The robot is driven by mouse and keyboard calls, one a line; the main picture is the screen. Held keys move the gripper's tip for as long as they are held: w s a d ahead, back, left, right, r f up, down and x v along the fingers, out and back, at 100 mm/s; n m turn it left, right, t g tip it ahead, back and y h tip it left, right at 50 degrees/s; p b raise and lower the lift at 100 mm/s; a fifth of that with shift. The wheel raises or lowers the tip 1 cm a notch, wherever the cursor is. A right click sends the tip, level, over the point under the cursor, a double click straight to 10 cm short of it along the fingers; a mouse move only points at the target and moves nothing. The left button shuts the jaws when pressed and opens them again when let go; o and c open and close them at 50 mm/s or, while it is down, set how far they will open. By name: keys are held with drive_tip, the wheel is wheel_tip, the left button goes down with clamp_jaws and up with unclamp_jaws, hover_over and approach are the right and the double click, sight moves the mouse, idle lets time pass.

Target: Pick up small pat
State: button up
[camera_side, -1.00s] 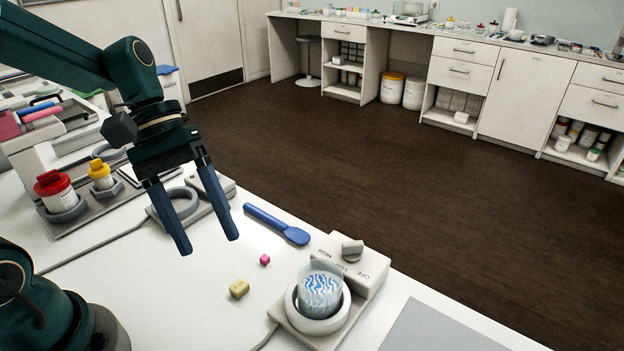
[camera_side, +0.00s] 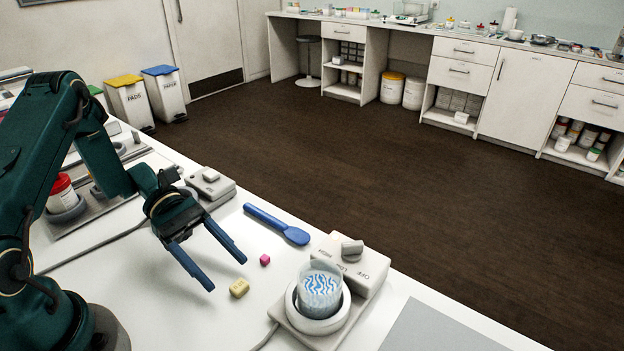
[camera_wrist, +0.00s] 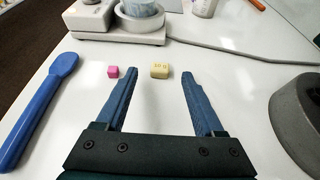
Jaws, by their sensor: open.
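I cannot tell for sure which one is the small pat. The gripper also shows in the wrist view (camera_wrist: 159,73). Neither finger visibly holds anything.
A blue spatula (camera_side: 277,224) lies behind the pink cube. A hot plate with a dial (camera_side: 350,275) stands to the right, carrying a glass beaker (camera_side: 320,290) with blue wavy marks. A red-lidded jar (camera_side: 62,193) stands at the left. The bench's far edge runs behind the spatula.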

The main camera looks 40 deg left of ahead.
drive_tip(key=shift+x, duration=1.55)
